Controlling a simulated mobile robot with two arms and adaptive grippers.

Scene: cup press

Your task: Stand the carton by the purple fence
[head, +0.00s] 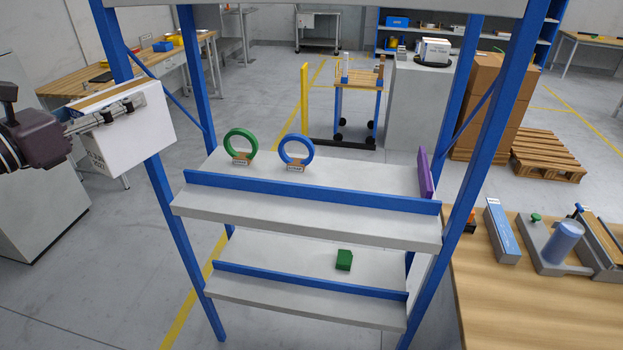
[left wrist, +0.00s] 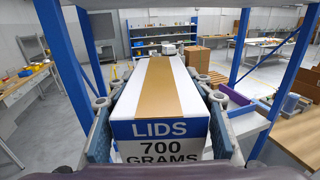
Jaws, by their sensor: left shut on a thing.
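The white carton (head: 128,130) has a brown tape strip on top and is held in the air at the left, beside the shelf's left blue post. In the left wrist view the carton (left wrist: 158,105) shows a blue LIDS 700 GRAMS label. My left gripper (head: 105,115) is shut on the carton, with a finger on each side of it in the wrist view. The purple fence (head: 425,174) stands at the right end of the upper shelf (head: 340,180). My right gripper is in neither view.
A green ring (head: 240,145) and a blue ring (head: 297,151) stand on the upper shelf's left half. A blue lip (head: 310,193) runs along its front. The shelf between blue ring and fence is clear. A green block (head: 344,260) sits on the lower shelf.

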